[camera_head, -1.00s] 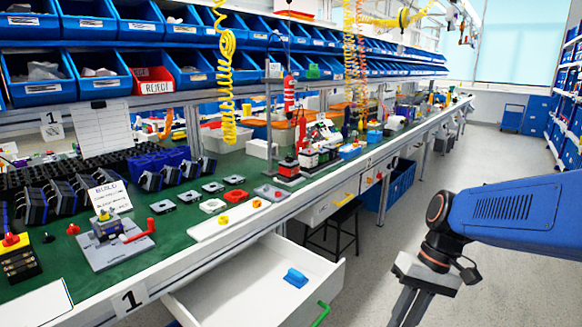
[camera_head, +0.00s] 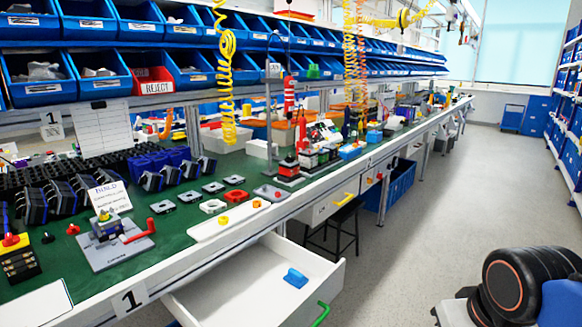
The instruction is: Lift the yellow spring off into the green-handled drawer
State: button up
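A small yellow part (camera_head: 104,214), which looks like the spring, sits on top of a small assembly in a grey fixture (camera_head: 105,256) with a red lever (camera_head: 138,237), on the green bench at the left. Its coils are too small to make out. The drawer (camera_head: 235,297) with the green handle (camera_head: 321,314) is pulled open below the bench's front edge. A blue block (camera_head: 295,278) lies inside it. My arm shows only in part at the lower right, well away from the fixture and drawer. My gripper is out of view.
A white strip (camera_head: 215,228) with small yellow and orange parts lies near the bench edge. A yellow coiled hose (camera_head: 227,85) hangs above the bench. A closed drawer with a yellow handle (camera_head: 345,199) and a black stool (camera_head: 340,222) stand beyond. The aisle floor is clear.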

aim_at(101, 217)
jog(key=u, duration=1.45)
